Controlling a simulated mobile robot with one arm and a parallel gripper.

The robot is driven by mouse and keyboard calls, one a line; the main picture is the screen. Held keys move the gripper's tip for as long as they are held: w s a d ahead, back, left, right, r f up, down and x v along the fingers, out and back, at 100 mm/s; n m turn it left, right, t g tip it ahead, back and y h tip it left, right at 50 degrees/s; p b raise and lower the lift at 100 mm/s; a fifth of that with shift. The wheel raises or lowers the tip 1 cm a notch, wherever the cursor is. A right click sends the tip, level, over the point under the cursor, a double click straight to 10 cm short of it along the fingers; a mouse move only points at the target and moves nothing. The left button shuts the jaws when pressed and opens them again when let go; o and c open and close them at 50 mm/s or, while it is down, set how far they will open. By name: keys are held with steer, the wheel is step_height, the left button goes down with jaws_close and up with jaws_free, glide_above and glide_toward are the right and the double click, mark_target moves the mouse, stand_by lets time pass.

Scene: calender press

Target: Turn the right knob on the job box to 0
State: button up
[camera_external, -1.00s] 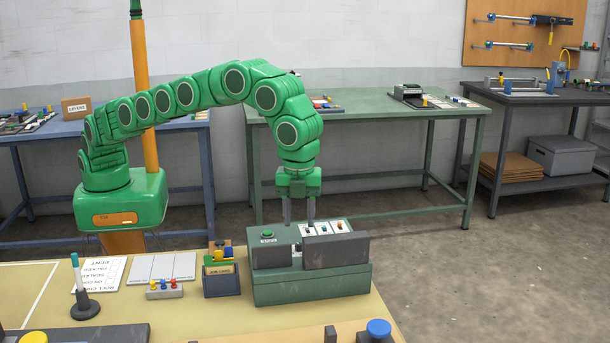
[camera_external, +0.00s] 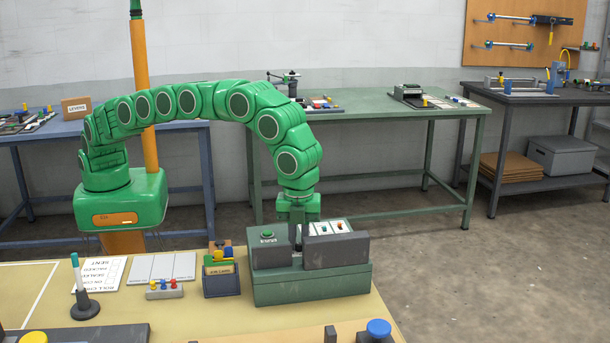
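The job box (camera_external: 312,287) is a green box on the near table, with a green button (camera_external: 267,234) at its top left and white labelled switches (camera_external: 335,227) at its top right. Two dark grey plates (camera_external: 335,251) stand at its front and hide part of its top. I cannot make out the right knob or its setting. My gripper (camera_external: 298,243) points down over the middle of the box top, between the button and the switches. Its fingertips reach down behind the plates, so I cannot see whether they touch or hold anything.
A dark holder with job cards (camera_external: 221,280) stands just left of the box. A small block with coloured knobs (camera_external: 164,289) and a stand with a pen (camera_external: 83,300) are further left. A blue knob (camera_external: 379,328) is at the front right.

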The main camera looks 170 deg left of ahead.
jaws_close()
steer(key=shift+n, duration=0.3)
